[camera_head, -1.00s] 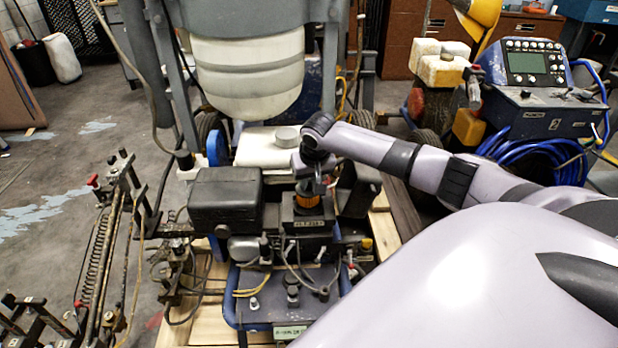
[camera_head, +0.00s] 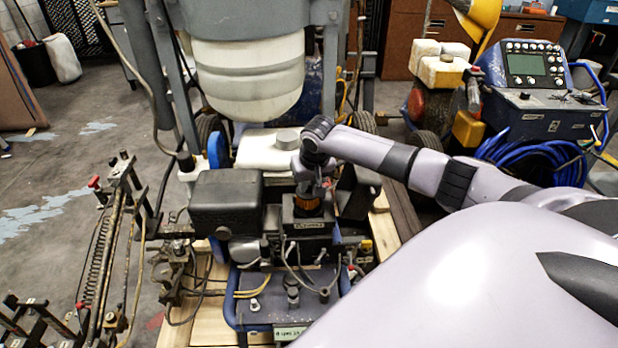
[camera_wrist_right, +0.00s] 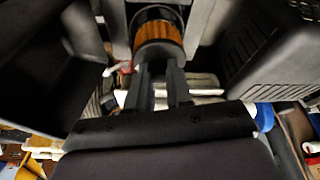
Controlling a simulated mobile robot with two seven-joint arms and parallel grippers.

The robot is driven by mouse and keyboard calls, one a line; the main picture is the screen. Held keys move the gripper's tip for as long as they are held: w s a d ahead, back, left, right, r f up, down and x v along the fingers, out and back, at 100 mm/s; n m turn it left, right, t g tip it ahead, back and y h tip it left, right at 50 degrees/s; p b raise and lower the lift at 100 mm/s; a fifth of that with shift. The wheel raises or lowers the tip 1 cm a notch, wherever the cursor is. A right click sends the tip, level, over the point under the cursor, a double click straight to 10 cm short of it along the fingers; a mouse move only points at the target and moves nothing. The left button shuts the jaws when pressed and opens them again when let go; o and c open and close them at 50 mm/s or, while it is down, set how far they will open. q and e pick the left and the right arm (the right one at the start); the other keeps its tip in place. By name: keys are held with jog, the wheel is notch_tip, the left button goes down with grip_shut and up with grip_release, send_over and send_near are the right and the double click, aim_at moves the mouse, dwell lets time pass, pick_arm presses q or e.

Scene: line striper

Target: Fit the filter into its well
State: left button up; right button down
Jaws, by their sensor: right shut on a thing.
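The filter (camera_head: 308,205) is a short cylinder with an orange pleated side. It also shows in the right wrist view (camera_wrist_right: 158,40), with a dark round end. My right gripper (camera_head: 311,188) points down from above and is shut on the filter. In the right wrist view, its two fingers (camera_wrist_right: 160,78) reach to the filter. The black housing (camera_head: 305,222) on the engine lies directly under the filter. The well's opening is hidden behind the filter, so I cannot tell how deep the filter sits. My left gripper is not in view.
A black box (camera_head: 226,200) stands close left of the filter, and a ribbed black cover (camera_wrist_right: 268,50) is close beside it. A white tank (camera_head: 267,150) lies behind. Hoses and cables (camera_head: 292,262) run in front. A large cream tank (camera_head: 250,80) hangs above at the back.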

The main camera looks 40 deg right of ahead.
aim_at(309, 191)
jog(key=shift+f, duration=0.9)
dwell(0.8)
jog(key=shift+p, duration=0.45)
jog(key=shift+f, duration=0.6)
dwell(0.6)
jog(key=c, duration=0.6)
grip_release()
